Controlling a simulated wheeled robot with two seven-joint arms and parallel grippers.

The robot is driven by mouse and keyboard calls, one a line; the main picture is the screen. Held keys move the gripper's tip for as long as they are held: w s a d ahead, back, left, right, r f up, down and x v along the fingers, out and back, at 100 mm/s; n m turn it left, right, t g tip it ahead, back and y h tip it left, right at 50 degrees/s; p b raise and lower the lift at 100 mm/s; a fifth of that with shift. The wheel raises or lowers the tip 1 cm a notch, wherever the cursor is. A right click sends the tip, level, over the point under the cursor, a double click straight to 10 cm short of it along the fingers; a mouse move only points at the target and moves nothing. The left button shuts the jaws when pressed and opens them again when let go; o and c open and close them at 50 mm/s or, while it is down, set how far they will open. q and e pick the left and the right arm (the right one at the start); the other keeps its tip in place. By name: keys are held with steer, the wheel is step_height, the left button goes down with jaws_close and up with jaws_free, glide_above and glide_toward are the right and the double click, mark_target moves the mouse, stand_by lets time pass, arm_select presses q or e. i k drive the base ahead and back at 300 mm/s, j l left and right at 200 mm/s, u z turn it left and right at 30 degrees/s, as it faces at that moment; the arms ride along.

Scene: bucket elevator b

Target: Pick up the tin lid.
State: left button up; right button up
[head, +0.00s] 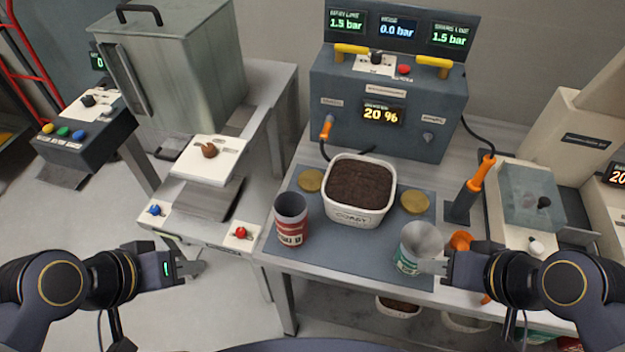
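Two round, flat, gold-coloured lids lie on the grey mat. One lid (311,180) is left of the white tub, and the other lid (414,202) is right of it. A red-labelled tin (291,222) stands upright and open on the mat's left side. A green-labelled tin (412,250) is at the front right. My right gripper (434,266) is at the green tin's right side, overlapping it in the picture; whether it grips the tin is unclear. My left gripper (193,268) is in the air left of the table, apart from both lids; its finger gap is not clear.
The white tub (352,215) of dark material stands between the lids. A blue-grey machine (385,110) reading 20 % is behind it. An orange-handled tool (475,185) stands in a holder at right. The mat's front middle (345,256) is clear.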

mark_target(310, 181)
steer(key=i+j, duration=0.1)
steer(key=j, duration=0.3)
steer(key=i+j, duration=0.1)
steer(key=j, duration=0.3)
steer(key=j+z, duration=0.1)
steer(key=j, duration=0.3)
steer(key=i+z, duration=0.1)
steer(key=z, duration=2)
